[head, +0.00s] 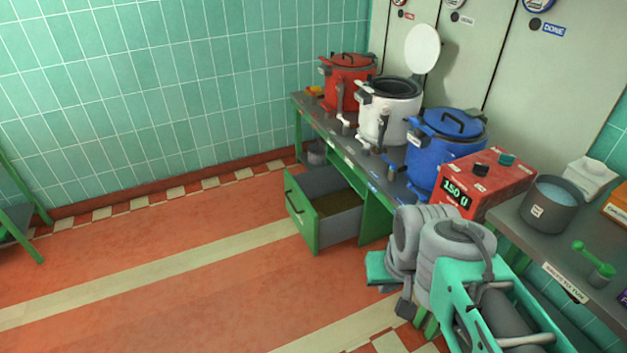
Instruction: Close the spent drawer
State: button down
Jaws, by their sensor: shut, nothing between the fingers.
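The spent drawer (302,222) stands pulled out of the bench's lower part, in the middle of the head view. It has a green front with a dark handle (290,199), grey inner walls and brown stuff on its floor. My gripper (405,307) is a small dark shape at the end of my arm, low and to the right of the drawer. It is shut and empty, apart from the drawer. My own arm hides part of the bench near it.
The bench (360,165) carries a red kettle (347,85), a white kettle (388,112) with its lid up, and a blue kettle (440,150). A red box with a display (485,180) and a grey pot (550,208) stand at right. The floor (180,235) left of the drawer is clear.

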aim_at(324, 189)
jog(key=i, duration=1.15)
jog(key=u, duration=1.05)
jog(key=i, duration=0.9)
jog(key=u, duration=1.2)
jog(key=i, duration=0.2)
jog(key=u, duration=0.05)
